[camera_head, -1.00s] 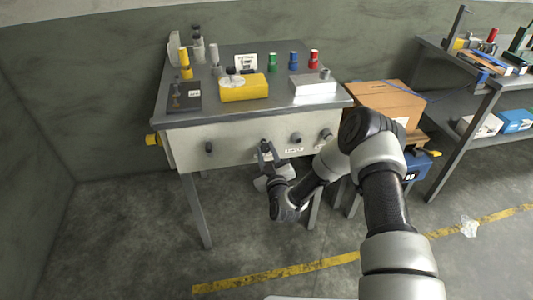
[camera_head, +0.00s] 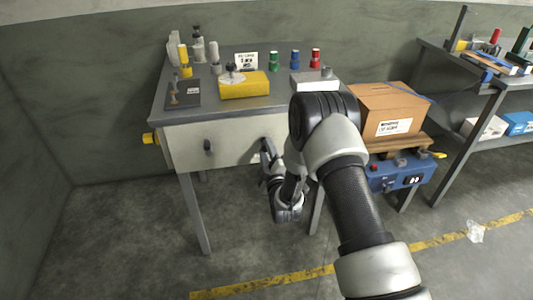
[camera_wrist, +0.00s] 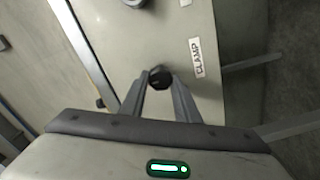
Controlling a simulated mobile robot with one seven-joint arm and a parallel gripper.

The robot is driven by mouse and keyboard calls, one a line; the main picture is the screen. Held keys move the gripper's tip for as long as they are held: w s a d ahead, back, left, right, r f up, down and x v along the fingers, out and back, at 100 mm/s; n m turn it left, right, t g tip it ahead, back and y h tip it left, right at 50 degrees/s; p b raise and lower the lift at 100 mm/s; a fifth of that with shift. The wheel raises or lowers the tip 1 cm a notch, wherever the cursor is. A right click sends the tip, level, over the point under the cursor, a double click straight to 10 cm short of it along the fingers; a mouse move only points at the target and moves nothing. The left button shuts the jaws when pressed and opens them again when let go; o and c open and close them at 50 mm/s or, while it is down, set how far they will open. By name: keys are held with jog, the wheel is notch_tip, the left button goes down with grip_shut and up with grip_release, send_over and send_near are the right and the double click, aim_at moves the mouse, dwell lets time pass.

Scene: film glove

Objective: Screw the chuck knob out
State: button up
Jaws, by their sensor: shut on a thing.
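A black round knob (camera_wrist: 160,77) sits between my fingertips on the pale front panel (camera_wrist: 120,40) in the wrist view. My gripper (camera_wrist: 158,84) is shut on it from the sides. A label reading CLAMP (camera_wrist: 197,57) is on the panel just right of this knob; I see no label reading chuck. Another knob (camera_wrist: 134,2) shows at the top edge, partly cut off. In the head view my gripper (camera_head: 266,146) is at the bench front, and the held knob is hidden there. A dark knob (camera_head: 208,146) stands further left on the panel. My arm hides the panel's right part.
The bench top (camera_head: 225,108) bears a yellow box (camera_head: 244,90), a dark plate (camera_head: 182,94) and several small coloured items. A yellow knob (camera_head: 150,138) sticks out at the left end. A cardboard box (camera_head: 390,108) and blue unit (camera_head: 400,174) stand right.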

dwell(0.5)
jog(key=o, duration=1.1)
jog(key=shift+c, duration=0.2)
jog(key=p+v, duration=0.1)
jog(key=v, duration=1.6)
jog(key=shift+s+p, duration=0.2)
jog(key=shift+p, duration=0.15)
jog(key=shift+r, duration=0.15)
